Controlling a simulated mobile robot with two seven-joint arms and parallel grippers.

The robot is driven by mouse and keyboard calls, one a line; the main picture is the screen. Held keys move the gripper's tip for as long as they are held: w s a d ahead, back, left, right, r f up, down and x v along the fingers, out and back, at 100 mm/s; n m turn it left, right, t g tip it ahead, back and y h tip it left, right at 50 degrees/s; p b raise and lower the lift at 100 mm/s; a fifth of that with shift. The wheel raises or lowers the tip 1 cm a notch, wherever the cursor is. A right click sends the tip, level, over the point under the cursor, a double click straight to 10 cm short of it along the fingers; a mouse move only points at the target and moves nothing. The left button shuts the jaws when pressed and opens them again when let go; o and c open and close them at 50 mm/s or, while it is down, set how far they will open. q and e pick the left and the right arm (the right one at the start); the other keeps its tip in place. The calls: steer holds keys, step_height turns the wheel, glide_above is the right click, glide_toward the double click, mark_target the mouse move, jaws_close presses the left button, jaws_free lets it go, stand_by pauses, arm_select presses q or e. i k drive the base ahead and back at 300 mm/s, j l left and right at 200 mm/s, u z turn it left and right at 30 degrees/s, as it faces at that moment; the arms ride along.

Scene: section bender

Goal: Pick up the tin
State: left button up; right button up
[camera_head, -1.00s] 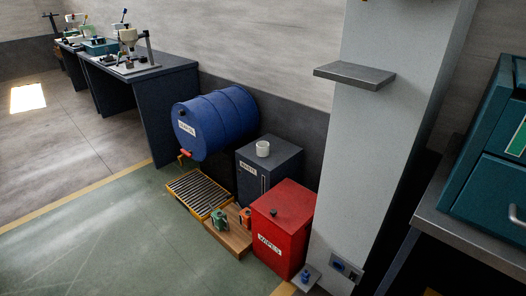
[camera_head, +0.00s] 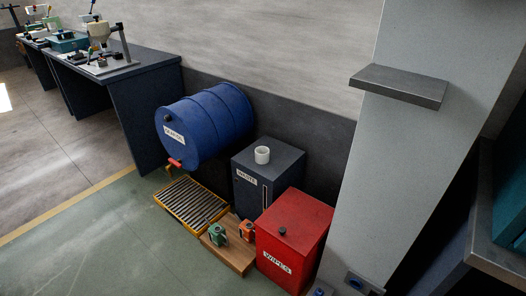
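Neither of my grippers is in view. Several small containers could be the tin, and I cannot tell which one it is. A white open-topped cylinder (camera_head: 262,155) stands upright on the dark grey cabinet (camera_head: 252,182).
A red box labelled WIPES (camera_head: 291,236) stands beside the board. A blue drum (camera_head: 208,122) lies sideways above a yellow-edged grate (camera_head: 190,202). A pillar with a grey shelf (camera_head: 400,82) and a metal bench (camera_head: 500,258) are right. The green floor (camera_head: 110,255) at left is clear.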

mark_target(262, 155)
steer(key=i+j+z, duration=0.1)
steer(key=i+j, duration=0.2)
steer(key=i+j+z, duration=0.1)
steer(key=i+j, duration=0.4)
steer(key=j, duration=0.2)
steer(key=i+j+z, duration=0.15)
steer(key=i+j, duration=0.15)
steer(key=i+j+z, duration=0.1)
steer(key=j, duration=0.3)
steer(key=i+j+z, duration=0.1)
steer(key=i+j, duration=0.25)
steer(key=i+j+z, duration=0.1)
steer(key=j, duration=0.4)
steer(key=i+j, duration=0.3)
steer(key=j, duration=0.15)
steer(key=l+z, duration=0.05)
